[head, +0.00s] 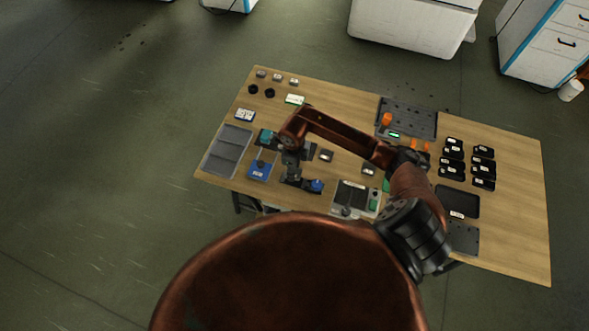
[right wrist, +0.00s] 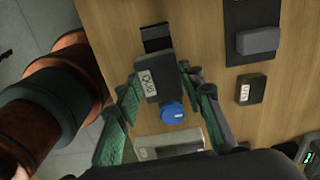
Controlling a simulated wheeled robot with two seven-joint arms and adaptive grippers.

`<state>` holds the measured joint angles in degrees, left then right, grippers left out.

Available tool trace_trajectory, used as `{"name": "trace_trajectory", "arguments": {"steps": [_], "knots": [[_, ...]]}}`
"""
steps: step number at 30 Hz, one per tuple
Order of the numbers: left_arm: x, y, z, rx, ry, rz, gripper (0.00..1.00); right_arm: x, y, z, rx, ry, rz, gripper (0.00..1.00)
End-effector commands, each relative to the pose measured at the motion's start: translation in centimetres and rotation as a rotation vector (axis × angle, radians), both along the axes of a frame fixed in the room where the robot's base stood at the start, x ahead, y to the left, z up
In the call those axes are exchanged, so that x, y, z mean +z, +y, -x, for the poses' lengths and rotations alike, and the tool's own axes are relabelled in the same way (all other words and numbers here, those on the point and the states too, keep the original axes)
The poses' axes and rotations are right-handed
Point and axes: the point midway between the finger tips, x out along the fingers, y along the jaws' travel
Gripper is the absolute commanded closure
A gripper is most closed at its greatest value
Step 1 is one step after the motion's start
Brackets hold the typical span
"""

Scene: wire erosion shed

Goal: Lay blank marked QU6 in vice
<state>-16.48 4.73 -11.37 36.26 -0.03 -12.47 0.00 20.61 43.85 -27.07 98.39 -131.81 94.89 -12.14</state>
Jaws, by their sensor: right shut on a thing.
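My right gripper (head: 292,175) reaches in over the left part of the table. In the right wrist view its green-padded fingers (right wrist: 162,76) are shut on a dark grey blank (right wrist: 155,86) with a small white label whose letters I cannot read surely. The blank is over a dark vice (right wrist: 157,36) with a blue knob (right wrist: 172,112); whether it touches the vice I cannot tell. In the head view the vice's blue knob (head: 316,186) shows just right of the gripper, which hides the blank there. My left gripper is out of view.
Another labelled dark block (right wrist: 252,90) lies right of the vice, with a grey block on a dark plate (right wrist: 257,42) beyond it. A grey tray (head: 228,150) is at the table's left. Several black pieces (head: 468,160) and a dark tray (head: 457,201) are at right.

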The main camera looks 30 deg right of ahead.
Motion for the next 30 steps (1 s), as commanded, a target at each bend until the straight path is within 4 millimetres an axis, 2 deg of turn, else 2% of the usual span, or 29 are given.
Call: {"name": "trace_trajectory", "arguments": {"steps": [4,15,22,30], "knots": [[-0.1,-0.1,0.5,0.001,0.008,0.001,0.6,-0.5,-0.2,0.1,-0.055,-0.002,-0.001,1.0],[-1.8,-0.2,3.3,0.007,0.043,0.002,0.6,-2.8,-0.2,0.1,-0.056,-0.001,-0.002,1.0],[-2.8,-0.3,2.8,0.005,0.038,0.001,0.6,-4.4,-0.2,0.1,-0.054,-0.002,-0.001,1.0],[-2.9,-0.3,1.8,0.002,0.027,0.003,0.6,-4.8,-0.2,0.1,-0.053,-0.002,-0.001,1.0]]}}
